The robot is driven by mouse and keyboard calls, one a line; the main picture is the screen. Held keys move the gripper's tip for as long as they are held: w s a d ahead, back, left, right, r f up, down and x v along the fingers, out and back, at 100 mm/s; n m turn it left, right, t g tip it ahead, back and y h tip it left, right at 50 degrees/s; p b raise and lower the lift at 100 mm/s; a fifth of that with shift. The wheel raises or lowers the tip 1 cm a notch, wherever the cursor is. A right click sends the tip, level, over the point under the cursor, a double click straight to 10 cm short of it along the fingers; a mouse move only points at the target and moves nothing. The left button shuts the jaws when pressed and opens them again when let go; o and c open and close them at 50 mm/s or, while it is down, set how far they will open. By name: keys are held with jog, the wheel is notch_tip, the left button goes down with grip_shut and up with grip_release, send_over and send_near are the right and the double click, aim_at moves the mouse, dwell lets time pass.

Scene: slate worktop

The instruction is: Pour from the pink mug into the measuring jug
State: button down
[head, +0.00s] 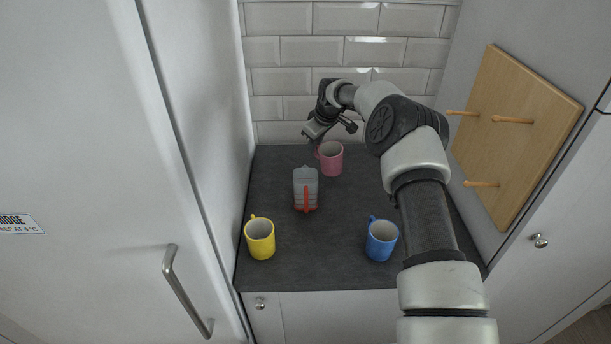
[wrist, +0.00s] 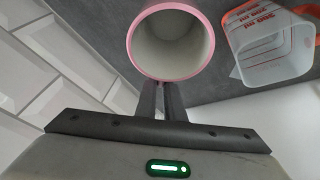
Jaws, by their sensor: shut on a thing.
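The pink mug (head: 331,160) stands at the back of the worktop in the head view, upright as far as I can tell. In the wrist view the pink mug (wrist: 132,42) shows its pink rim and pale, empty-looking inside. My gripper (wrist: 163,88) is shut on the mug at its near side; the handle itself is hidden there. In the head view my gripper (head: 318,146) is at the mug's left side. The measuring jug (head: 306,186), clear with a red handle, stands in front and left of the mug. The jug (wrist: 273,45) also shows at upper right in the wrist view, apart from the mug.
A yellow mug (head: 260,240) stands at the front left and a blue mug (head: 381,240) at the front right of the slate worktop (head: 325,262). A wooden peg board (head: 520,140) leans at the right wall. White tiles (head: 280,50) close off the back.

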jog(key=shift+w+d+f+g+y, duration=0.25)
jog(key=shift+w+g+y, duration=0.15)
jog(key=shift+w+g, duration=0.1)
jog(key=shift+d, duration=0.1)
jog(key=shift+s, duration=0.1)
dwell(0.7)
